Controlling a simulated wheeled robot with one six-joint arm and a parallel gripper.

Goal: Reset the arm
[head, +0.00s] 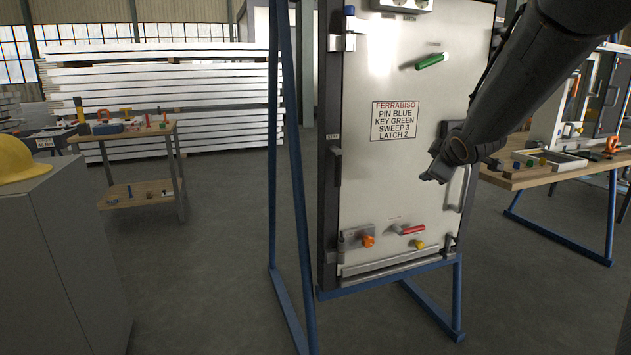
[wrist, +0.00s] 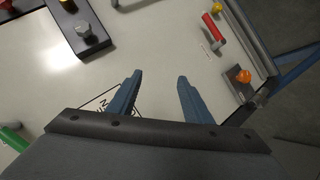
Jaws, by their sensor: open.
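My arm (head: 515,85) reaches in from the upper right in the head view. My gripper (head: 433,176) is in front of the right part of a white container door panel (head: 375,190), right of and below its placard (head: 394,121). In the wrist view, the two blue fingers of my gripper (wrist: 159,76) are spread apart with nothing between them. The panel (wrist: 150,45) shows behind them, and the fingers appear apart from it. Part of the placard (wrist: 99,104) is hidden behind the left finger.
The panel carries a green handle (head: 429,61), a red handle (head: 412,229), an orange knob (head: 368,240) and a yellow knob (head: 419,245). A blue frame (head: 297,190) holds it. Workbenches stand left (head: 125,132) and right (head: 535,176). The floor (head: 210,270) between is clear.

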